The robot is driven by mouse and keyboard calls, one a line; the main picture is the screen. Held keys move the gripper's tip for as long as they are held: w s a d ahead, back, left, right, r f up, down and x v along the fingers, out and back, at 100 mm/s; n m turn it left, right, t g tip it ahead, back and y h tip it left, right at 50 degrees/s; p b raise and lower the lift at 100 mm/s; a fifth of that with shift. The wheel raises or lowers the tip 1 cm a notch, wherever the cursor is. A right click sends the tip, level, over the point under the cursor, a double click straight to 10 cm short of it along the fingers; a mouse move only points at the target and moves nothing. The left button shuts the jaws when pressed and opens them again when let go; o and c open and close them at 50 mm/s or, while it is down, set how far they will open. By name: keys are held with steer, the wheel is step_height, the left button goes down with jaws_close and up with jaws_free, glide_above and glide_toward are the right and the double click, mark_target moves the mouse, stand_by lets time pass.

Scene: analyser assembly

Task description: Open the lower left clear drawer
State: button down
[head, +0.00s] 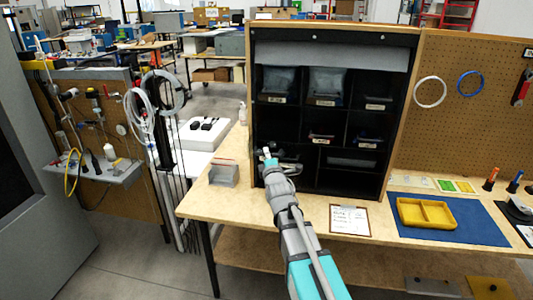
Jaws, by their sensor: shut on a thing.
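The black cabinet (377,120) stands on the bench with three rows of dark compartments. The lower left clear drawer (289,160) is in the bottom left compartment, and its outline is faint against the dark inside. My gripper (268,154) is at the left front of this drawer and is shut on its front edge. My gripper and wrist hide most of the drawer's front, so how far it stands out cannot be told.
A small grey bin (223,174) stands on the bench left of the cabinet. A clipboard (349,220) lies in front of it. A yellow tray (426,213) sits on a blue mat (477,222) at right. A pegboard (475,125) adjoins the cabinet. Bare bench shows around my arm.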

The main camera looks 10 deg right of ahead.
steer(key=shift+w+a, duration=0.1)
steer(key=c, duration=0.8)
jaws_free()
steer(key=shift+o, duration=0.6)
